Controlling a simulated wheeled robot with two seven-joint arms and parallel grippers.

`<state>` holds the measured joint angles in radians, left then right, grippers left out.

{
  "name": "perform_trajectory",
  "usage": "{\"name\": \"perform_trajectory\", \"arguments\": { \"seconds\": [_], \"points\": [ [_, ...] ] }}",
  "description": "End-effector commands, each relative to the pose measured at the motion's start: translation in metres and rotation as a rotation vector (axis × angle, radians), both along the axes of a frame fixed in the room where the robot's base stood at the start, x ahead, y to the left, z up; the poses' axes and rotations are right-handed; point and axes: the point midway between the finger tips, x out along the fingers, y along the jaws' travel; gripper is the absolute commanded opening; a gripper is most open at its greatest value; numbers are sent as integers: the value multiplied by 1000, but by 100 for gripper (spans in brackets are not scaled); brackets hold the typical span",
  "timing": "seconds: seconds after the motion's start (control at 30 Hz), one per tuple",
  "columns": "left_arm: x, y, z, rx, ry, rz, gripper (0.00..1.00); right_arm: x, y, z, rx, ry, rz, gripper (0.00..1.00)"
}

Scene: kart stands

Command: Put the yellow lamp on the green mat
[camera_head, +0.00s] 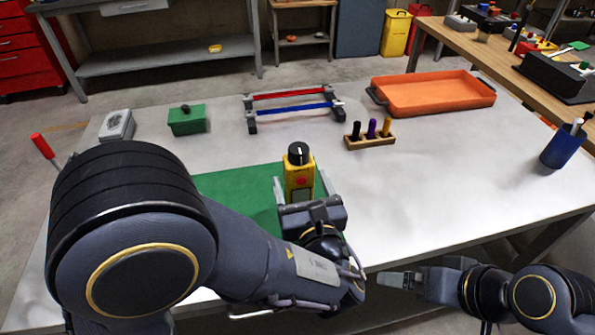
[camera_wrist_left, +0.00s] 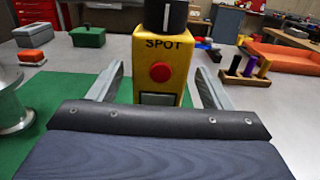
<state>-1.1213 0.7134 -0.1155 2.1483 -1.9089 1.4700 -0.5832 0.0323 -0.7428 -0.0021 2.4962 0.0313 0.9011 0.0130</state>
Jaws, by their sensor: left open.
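The yellow lamp (camera_head: 299,178) is an upright yellow box with a black knob on top. In the left wrist view the lamp (camera_wrist_left: 165,62) shows the word SPOT and a red button. The green mat (camera_head: 238,192) lies on the table, partly hidden by my left arm; it also shows in the left wrist view (camera_wrist_left: 60,85). The lamp stands at the mat's right part; its base is hidden behind my gripper. My left gripper (camera_head: 301,187) is open, one finger on each side of the lamp, with gaps visible. My right gripper (camera_head: 395,279) is low at the table's front edge; its opening is unclear.
A green box (camera_head: 187,120), a grey box (camera_head: 117,125), a red-and-blue rack (camera_head: 291,105), a wooden peg holder (camera_head: 370,142), an orange tray (camera_head: 435,97) and a blue cup (camera_head: 563,148) stand around. A metal spool (camera_wrist_left: 10,105) is left of my gripper. The table's right middle is clear.

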Motion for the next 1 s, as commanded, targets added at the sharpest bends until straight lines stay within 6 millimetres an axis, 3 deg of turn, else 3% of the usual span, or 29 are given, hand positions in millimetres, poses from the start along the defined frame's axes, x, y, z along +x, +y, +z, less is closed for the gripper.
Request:
{"name": "perform_trajectory", "arguments": {
  "seconds": [0.2, 0.4, 1.0],
  "points": [
    [-47, -10, 0, 1, -1, -5, 73, 0, 0, -3, 0, 0, 0, 99],
    [-71, -14, 0, 0, 0, -2, 73, 0, 0, -4, 0, 0, 0, 99],
    [-77, -15, 0, 1, 0, 0, 73, 0, 0, -4, 0, 0, 0, 99]
  ]
}}
